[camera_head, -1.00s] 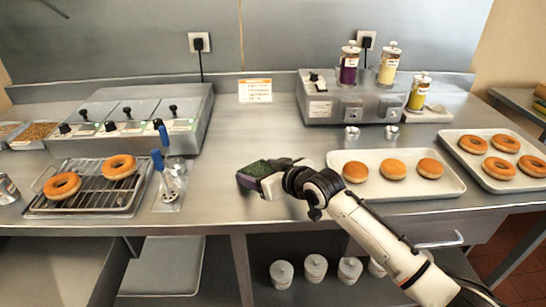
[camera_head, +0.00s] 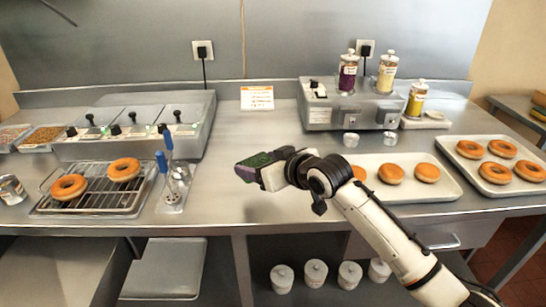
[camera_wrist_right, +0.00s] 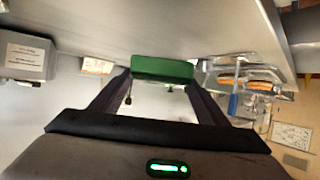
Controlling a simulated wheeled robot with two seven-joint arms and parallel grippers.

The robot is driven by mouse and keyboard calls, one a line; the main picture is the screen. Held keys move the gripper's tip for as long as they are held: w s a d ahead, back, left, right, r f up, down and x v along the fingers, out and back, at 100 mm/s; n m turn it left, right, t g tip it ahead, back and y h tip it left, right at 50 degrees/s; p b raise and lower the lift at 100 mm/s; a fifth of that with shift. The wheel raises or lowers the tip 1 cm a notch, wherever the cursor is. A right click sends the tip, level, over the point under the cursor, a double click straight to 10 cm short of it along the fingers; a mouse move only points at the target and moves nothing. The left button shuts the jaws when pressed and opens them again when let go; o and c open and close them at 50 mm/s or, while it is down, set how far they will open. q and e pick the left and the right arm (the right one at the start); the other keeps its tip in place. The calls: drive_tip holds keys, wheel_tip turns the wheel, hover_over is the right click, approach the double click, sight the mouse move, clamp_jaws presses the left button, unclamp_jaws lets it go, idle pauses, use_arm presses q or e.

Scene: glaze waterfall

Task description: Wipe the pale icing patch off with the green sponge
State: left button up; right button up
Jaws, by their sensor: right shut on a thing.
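The green sponge (camera_head: 257,160) is held in my right gripper (camera_head: 262,172), over the middle of the steel counter (camera_head: 225,205). In the right wrist view the sponge (camera_wrist_right: 163,69) is a green block between the tips of my two dark fingers (camera_wrist_right: 163,84), which are shut on it. I cannot tell from these views whether the sponge touches the counter. I cannot make out the pale icing patch; the gripper and sponge cover part of the counter. My left gripper is not in view.
A wire rack (camera_head: 95,200) with two doughnuts and a blue-handled tool holder (camera_head: 172,190) stand left. A doughnut tray (camera_head: 440,190) lies close to my right forearm. A machine with jars (camera_head: 350,115) and a sign (camera_head: 257,97) stand behind. The counter's front edge is near.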

drive_tip(key=shift+r, duration=1)
drive_tip(key=shift+s, duration=0.1)
